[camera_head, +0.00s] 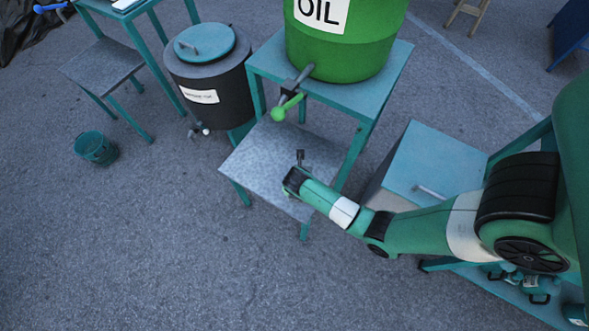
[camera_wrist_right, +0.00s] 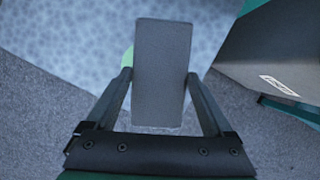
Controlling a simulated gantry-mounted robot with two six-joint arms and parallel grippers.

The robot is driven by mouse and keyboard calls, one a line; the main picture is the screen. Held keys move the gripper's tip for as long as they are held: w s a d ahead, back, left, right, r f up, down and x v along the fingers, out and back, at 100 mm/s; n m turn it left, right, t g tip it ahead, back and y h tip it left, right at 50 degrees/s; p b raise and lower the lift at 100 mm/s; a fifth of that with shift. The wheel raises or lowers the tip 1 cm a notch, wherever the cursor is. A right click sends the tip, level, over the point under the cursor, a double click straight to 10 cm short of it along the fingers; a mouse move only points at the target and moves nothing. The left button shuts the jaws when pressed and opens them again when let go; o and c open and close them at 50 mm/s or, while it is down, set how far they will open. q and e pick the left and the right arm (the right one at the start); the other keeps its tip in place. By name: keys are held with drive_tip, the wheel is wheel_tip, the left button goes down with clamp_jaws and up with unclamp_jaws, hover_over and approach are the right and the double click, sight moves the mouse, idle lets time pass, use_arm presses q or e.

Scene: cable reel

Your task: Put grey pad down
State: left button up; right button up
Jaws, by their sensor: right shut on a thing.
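The grey pad (camera_wrist_right: 162,75) is a flat rectangular slab. In the right wrist view it stands out between the two fingers of my right gripper (camera_wrist_right: 160,88), which is shut on it. In the head view my right gripper (camera_head: 299,162) is over the lower grey metal shelf (camera_head: 262,160) of the oil stand. The pad is too small there to make out clearly. The speckled shelf also shows behind the pad in the right wrist view (camera_wrist_right: 60,40). I cannot tell whether the pad touches the shelf. My left gripper is not in view.
A green OIL drum (camera_head: 345,55) stands on the stand's upper top (camera_head: 385,85), its green-knobbed tap (camera_head: 285,108) hanging over the shelf. A dark lidded drum (camera_head: 215,100) is to the left. A teal-topped cabinet (camera_head: 440,160) is to the right. A bucket (camera_head: 96,148) sits on open ground.

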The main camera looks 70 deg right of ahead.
drive_tip(key=shift+w+d+f+b, duration=0.2)
drive_tip(key=shift+w+f, duration=0.1)
drive_tip(key=shift+f, duration=0.25)
drive_tip(key=shift+w+d+f+b, duration=0.15)
drive_tip(key=shift+w+f, duration=0.15)
drive_tip(key=shift+f, duration=0.25)
drive_tip(key=shift+w+f, duration=0.2)
drive_tip(key=shift+w, duration=0.15)
drive_tip(key=f+b, duration=0.3)
drive_tip(key=f, duration=0.1)
drive_tip(key=shift+w+d, duration=0.15)
drive_tip(key=shift+w, duration=0.15)
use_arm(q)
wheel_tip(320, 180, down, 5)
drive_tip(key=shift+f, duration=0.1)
use_arm(e)
drive_tip(key=shift+s+r, duration=0.1)
drive_tip(key=shift+r, duration=0.05)
drive_tip(key=o, duration=1.1)
drive_tip(key=shift+r, duration=0.1)
drive_tip(key=p+v, duration=0.7)
drive_tip(key=v, duration=0.5)
drive_tip(key=shift+d+p, duration=0.1)
drive_tip(key=shift+p, duration=0.2)
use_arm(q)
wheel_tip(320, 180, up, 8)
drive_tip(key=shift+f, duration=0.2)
